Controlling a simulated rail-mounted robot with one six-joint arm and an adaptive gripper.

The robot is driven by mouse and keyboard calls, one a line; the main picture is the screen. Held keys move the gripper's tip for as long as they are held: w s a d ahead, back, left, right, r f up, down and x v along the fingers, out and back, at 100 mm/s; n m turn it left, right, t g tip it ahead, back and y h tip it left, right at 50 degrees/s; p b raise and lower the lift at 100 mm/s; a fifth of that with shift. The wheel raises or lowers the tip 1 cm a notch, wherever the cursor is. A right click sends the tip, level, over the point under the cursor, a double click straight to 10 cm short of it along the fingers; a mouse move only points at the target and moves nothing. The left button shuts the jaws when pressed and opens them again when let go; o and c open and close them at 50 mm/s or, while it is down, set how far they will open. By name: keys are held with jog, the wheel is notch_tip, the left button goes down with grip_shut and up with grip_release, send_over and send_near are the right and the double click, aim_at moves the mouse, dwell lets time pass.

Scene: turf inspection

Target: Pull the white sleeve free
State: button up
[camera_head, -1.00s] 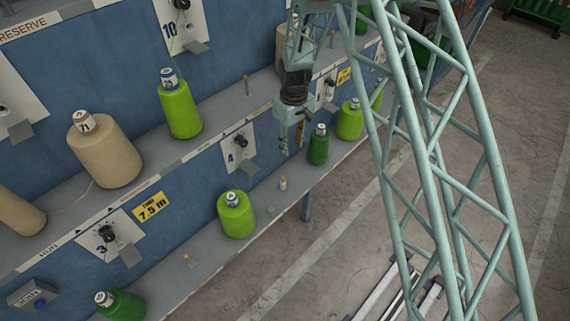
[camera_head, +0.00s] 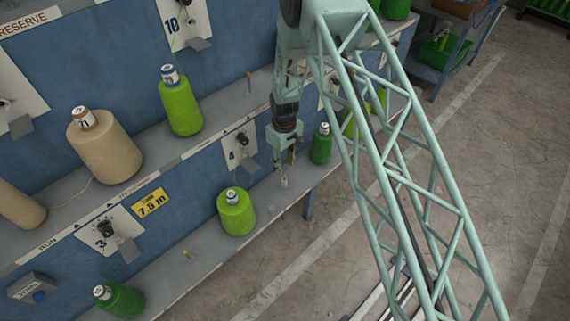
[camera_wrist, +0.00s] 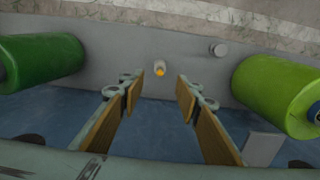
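The white sleeve (camera_head: 284,182) is a small upright piece on the lower shelf, between a light green spool and a dark green spool. In the wrist view the sleeve (camera_wrist: 160,68) shows an orange-yellow top and stands just beyond the gap between my fingertips. My gripper (camera_head: 287,155) is above the sleeve in the head view. In the wrist view my gripper (camera_wrist: 158,94) is open, its two tan-padded fingers apart with nothing between them. Whether a fingertip touches the sleeve cannot be told, but a gap shows on both sides.
A light green spool (camera_head: 236,213) stands left of the sleeve and a dark green spool (camera_head: 320,145) right of it. A short grey stub (camera_wrist: 218,49) is near the sleeve. The blue panel carries a plate marked 4 (camera_head: 240,148). The shelf (camera_head: 215,255) has free room further left.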

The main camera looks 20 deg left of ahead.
aim_at(284, 182)
jog(key=shift+f, duration=0.1)
dwell(0.3)
jog(key=shift+f+b, duration=1.15)
jog(key=shift+f, duration=5.6)
jog(key=shift+c, duration=0.6)
jog(key=c, duration=0.8)
